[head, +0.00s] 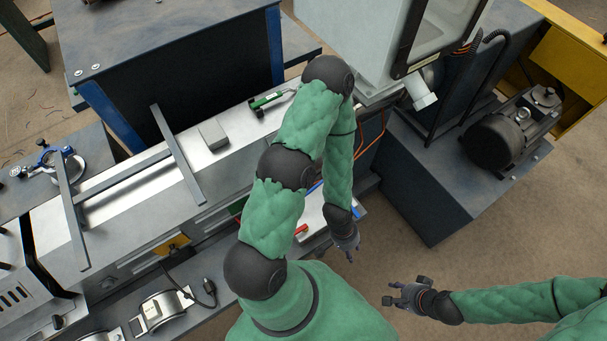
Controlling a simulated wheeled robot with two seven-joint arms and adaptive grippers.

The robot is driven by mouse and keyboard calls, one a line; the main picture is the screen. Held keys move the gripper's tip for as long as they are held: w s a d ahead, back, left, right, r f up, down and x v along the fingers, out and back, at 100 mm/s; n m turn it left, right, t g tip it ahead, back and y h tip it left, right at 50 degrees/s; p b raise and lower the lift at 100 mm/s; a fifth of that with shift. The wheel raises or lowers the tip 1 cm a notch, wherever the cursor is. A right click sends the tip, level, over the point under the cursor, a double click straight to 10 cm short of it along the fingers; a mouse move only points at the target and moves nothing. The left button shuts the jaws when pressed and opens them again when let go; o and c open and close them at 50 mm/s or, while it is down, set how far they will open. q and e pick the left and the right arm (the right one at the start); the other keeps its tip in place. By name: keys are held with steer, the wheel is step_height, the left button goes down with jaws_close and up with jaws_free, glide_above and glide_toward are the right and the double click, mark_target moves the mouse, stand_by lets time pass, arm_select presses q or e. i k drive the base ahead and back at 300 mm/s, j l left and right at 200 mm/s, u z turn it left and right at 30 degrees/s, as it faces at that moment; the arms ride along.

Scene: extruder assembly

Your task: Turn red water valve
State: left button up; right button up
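A small red valve handle (301,229) shows on the side of the machine, just right of my large green arm. My arm hides part of the area around it. My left gripper (350,252) hangs to the right of the red handle and a little lower in the picture, apart from it. Its fingers point down and are too small to tell open or shut. My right gripper (390,293) is over the bare floor at lower right, away from the machine, with its fingers spread and nothing between them.
The long metal machine bed (225,150) runs diagonally behind my arm. A green-handled tool (268,101) and a grey block (213,134) lie on it. A dark motor (493,140) stands on the right cabinet. The floor (470,265) around my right gripper is clear.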

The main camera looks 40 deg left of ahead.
mark_target(305, 229)
steer(key=k+l+u, duration=0.15)
steer(key=l, duration=0.25)
steer(key=l+u, duration=0.1)
steer(key=l, duration=0.25)
steer(key=k+l+u, duration=0.15)
steer(key=l, duration=0.2)
steer(key=i+j+u, duration=0.1)
steer(key=u, duration=0.3)
steer(key=i+j+u, duration=0.1)
steer(key=u, duration=0.35)
steer(key=i+j+u, duration=0.1)
steer(key=u, duration=0.3)
steer(key=i+u, duration=0.15)
steer(key=u, duration=0.3)
steer(key=k, duration=0.3)
steer(key=l+z, duration=0.55)
steer(key=k+l, duration=0.05)
